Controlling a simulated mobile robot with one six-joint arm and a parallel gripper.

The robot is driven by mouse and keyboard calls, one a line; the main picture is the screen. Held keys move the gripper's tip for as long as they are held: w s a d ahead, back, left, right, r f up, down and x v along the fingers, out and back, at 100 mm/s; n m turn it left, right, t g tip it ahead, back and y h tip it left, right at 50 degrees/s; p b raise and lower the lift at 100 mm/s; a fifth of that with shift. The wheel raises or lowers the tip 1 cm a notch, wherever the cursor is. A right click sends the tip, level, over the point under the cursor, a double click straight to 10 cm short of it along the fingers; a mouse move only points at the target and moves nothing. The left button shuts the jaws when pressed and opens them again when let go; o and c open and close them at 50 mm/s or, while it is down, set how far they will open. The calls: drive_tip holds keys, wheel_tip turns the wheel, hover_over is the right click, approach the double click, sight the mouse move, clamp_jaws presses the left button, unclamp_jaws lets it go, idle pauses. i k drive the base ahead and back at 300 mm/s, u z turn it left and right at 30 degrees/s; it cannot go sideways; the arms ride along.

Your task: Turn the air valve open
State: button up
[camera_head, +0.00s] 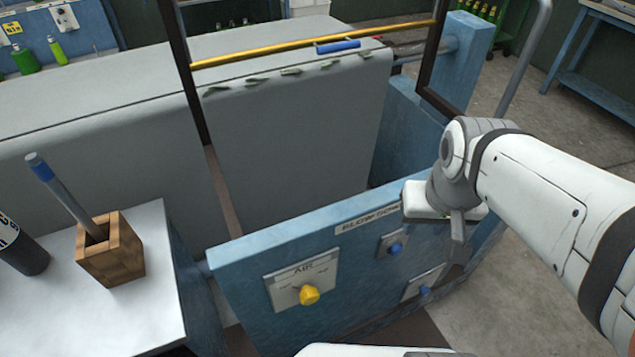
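The air valve is a yellow knob (309,295) on a pale plate (284,288) marked "AIR", on the front of a blue panel (245,265). I cannot make out how the knob is turned. My gripper (457,238) is at the right end of the panel, up and to the right of the knob and apart from it. One grey finger shows pointing down; the rest is hidden by the wrist, so its opening is unclear.
A white-topped cabinet (150,300) with a wooden holder (112,258) stands left. A yellow bar (310,43) crosses behind.

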sight(308, 295)
drive_tip(key=k, duration=2.35)
drive_tip(key=u, duration=0.4)
drive_tip(key=i, duration=1)
drive_tip(key=z, duration=0.05)
